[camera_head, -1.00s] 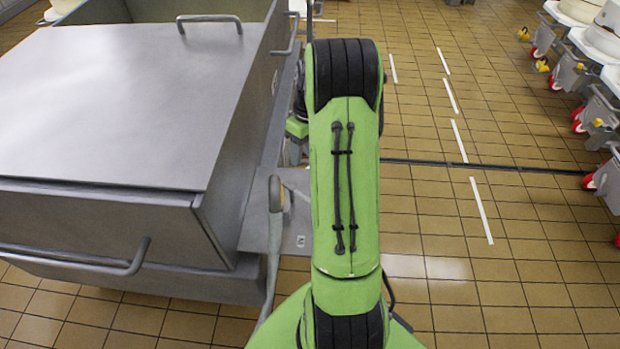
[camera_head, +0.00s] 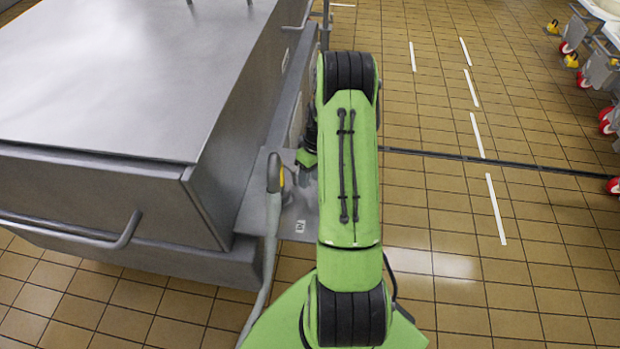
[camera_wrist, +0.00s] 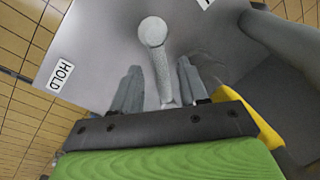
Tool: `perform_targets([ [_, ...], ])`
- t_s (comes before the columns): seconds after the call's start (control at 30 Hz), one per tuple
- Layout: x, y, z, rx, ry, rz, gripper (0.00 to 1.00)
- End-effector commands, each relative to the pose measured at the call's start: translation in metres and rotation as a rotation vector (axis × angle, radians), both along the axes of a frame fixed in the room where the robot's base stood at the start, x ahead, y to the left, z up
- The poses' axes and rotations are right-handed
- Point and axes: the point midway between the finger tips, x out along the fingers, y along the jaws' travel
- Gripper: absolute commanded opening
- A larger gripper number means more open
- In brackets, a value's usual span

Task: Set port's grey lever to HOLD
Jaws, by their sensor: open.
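The grey lever (camera_wrist: 153,32), with a round knob and straight stem, rises from a grey panel (camera_wrist: 110,35) in the wrist view. My gripper (camera_wrist: 159,66) is open, with one finger on each side of the stem in the picture. I cannot tell whether either finger touches it. The HOLD label (camera_wrist: 62,76) is on the panel to the left of the lever, which does not point at it. Another label (camera_wrist: 205,2) is cut off at the top.
A large grey metal vat (camera_head: 110,80) with a bar handle (camera_head: 75,235) fills the left. A curved grey bar (camera_head: 272,200) with a yellow part stands close to the panel. Open tiled floor (camera_head: 440,200) lies to the right, with red-wheeled carts (camera_head: 600,70) beyond.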

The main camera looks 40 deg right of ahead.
Motion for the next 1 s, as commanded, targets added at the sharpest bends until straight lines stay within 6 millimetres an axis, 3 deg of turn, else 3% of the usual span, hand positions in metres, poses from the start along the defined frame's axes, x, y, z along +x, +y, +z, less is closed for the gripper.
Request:
perform_targets([
  [0.27, 0.0, 0.0007, -0.0015, 0.0, 0.0, 0.0, 0.42],
  [0.53, -0.0001, 0.0006, -0.0013, 0.0, 0.001, 0.0, 0.0],
  [1.0, 0.0, -0.0008, -0.0013, -0.001, 0.001, 0.015, 0.0],
])
